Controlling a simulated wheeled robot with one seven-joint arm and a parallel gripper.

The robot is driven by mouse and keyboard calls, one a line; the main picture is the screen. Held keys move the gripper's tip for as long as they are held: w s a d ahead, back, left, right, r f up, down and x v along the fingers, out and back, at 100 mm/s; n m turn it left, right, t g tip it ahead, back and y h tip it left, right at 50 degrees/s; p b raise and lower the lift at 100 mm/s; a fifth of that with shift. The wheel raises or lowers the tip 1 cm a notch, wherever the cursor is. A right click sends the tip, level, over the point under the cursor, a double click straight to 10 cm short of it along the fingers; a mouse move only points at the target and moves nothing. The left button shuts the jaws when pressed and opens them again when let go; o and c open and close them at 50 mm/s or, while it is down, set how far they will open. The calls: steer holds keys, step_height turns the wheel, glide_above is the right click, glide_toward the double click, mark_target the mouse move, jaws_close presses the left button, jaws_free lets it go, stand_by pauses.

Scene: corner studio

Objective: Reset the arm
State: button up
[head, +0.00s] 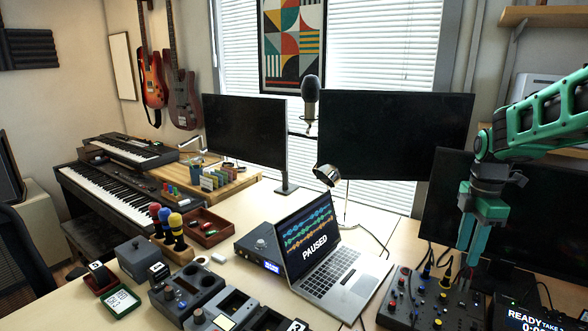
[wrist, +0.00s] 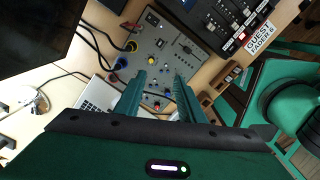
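My gripper (head: 468,252) is at the right of the head view, pointing down from my green arm, above the back of the small mixer (head: 424,298). It also shows in the wrist view (wrist: 159,76), its two green fingers apart with a gap between them. Nothing is held between the fingers. The grey mixer with its knobs and plugged cables lies beyond the fingertips in the wrist view (wrist: 165,50). The fingers look clear of it, though the exact height cannot be told.
An open laptop (head: 328,262) reading PAUSED stands left of the mixer. Dark monitors (head: 395,135) stand behind, one (head: 440,215) close behind my gripper. A READY display (head: 527,318) is at the lower right. Cables (head: 445,262) rise from the mixer.

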steer(key=s+a+f+m, duration=0.1)
steer(key=s+a+m, duration=0.1)
steer(key=s+m, duration=2.1)
steer(key=s, duration=0.5)
steer(key=shift+s+f, duration=0.2)
steer(key=shift+s, duration=0.05)
steer(key=shift+w+f, duration=0.25)
steer(key=shift+w, duration=0.35)
